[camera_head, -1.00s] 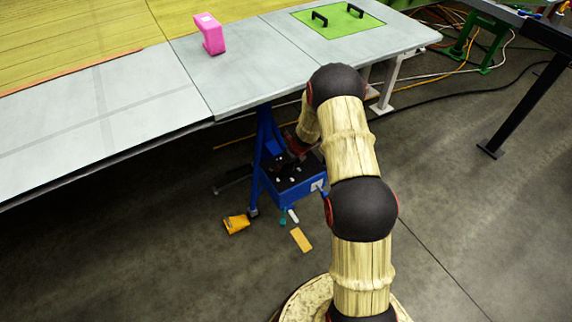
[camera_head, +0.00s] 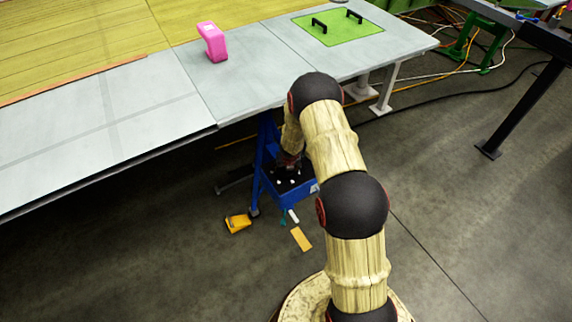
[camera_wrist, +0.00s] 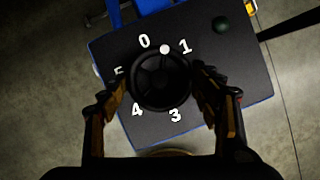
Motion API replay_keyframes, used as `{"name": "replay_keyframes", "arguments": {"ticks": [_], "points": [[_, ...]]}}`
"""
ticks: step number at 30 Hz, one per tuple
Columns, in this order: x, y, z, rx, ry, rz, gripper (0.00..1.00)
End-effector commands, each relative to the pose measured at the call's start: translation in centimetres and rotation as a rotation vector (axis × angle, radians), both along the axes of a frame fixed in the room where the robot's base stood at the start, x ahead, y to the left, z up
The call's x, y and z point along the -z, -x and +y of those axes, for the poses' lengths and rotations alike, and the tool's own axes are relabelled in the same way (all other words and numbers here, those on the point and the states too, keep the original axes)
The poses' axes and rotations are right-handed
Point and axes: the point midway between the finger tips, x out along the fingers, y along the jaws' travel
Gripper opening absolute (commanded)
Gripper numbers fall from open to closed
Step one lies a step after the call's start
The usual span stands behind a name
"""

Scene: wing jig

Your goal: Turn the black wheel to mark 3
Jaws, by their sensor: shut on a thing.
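The black wheel (camera_wrist: 162,84) lies on the dark top of a blue box. White numbers ring it in the wrist view: 0, 1, 3, 4 and a partly covered 5; mark 2 is hidden, apparently behind the right finger. A white dot (camera_wrist: 165,49) on the wheel's rim sits between 0 and 1. My gripper (camera_wrist: 160,80) is shut on the wheel, with one finger at its left side and one at its right. In the head view the wheel is hard to make out beneath my wrist.
The blue box (camera_head: 295,190) stands on the floor below the table edge (camera_head: 225,112). A dark green button (camera_wrist: 221,25) is on its top. A yellow object (camera_head: 238,223) and a tan block (camera_head: 301,239) lie on the floor. A pink object (camera_head: 213,42) stands on the table.

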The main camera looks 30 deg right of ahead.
Motion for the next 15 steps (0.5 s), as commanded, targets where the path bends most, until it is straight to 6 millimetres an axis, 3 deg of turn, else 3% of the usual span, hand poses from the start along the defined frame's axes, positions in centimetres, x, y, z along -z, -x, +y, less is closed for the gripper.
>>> {"name": "replay_keyframes", "arguments": {"ticks": [15], "points": [[-0.34,-0.23,0.42,0.490,0.001,0.001,0.38]]}}
